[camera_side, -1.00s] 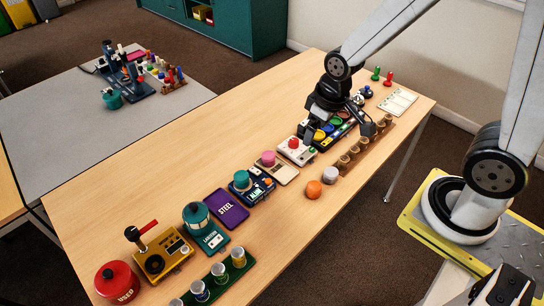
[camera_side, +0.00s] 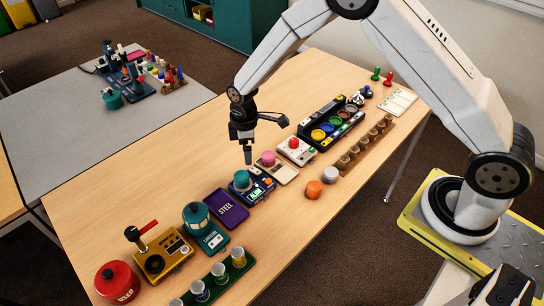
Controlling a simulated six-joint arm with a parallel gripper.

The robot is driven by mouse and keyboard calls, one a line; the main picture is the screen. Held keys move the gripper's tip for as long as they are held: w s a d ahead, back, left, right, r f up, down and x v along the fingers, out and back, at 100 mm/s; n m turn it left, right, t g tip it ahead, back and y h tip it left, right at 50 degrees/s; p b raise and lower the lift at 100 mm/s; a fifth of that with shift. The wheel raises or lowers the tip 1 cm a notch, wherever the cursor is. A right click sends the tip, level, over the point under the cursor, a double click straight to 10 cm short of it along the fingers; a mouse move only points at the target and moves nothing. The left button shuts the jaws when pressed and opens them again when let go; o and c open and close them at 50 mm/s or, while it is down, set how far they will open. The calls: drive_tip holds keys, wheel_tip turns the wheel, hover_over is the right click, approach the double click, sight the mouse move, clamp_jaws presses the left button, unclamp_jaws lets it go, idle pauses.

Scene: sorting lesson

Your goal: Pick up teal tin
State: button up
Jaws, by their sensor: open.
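A small teal tin (camera_side: 242,178) with a rounded knob-like top sits on or against a dark blue labelled box (camera_side: 262,187) in the middle of the row on the wooden table. My gripper (camera_side: 248,156) points down just above and slightly right of the teal tin, apart from it. The jaws are open with nothing between them; one finger largely hides the other. A larger teal lantern-shaped container (camera_side: 197,217) stands nearer, on a teal card.
Close around the tin are a purple STEEL plate (camera_side: 226,209) and a pink-topped cream block (camera_side: 284,172). An orange piece (camera_side: 314,189) and a white piece (camera_side: 330,174) lie to the right.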

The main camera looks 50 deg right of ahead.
sight(242, 175)
drive_tip(key=shift+n+g, duration=0.3)
drive_tip(key=shift+n, duration=0.6)
drive_tip(key=f, duration=0.1)
drive_tip(key=w+a+f, duration=0.1)
drive_tip(key=f, duration=0.1)
drive_tip(key=shift+w+a+f, duration=0.25)
drive_tip(key=shift+a+f, duration=0.05)
drive_tip(key=shift+a, duration=0.05)
drive_tip(key=shift+f, duration=0.15)
drive_tip(key=shift+f, duration=1.15)
drive_tip(key=shift+s+f, duration=0.1)
drive_tip(key=shift+s+f, duration=0.1)
drive_tip(key=shift+f, duration=2.4)
drive_tip(key=shift+c, duration=0.2)
clamp_jaws()
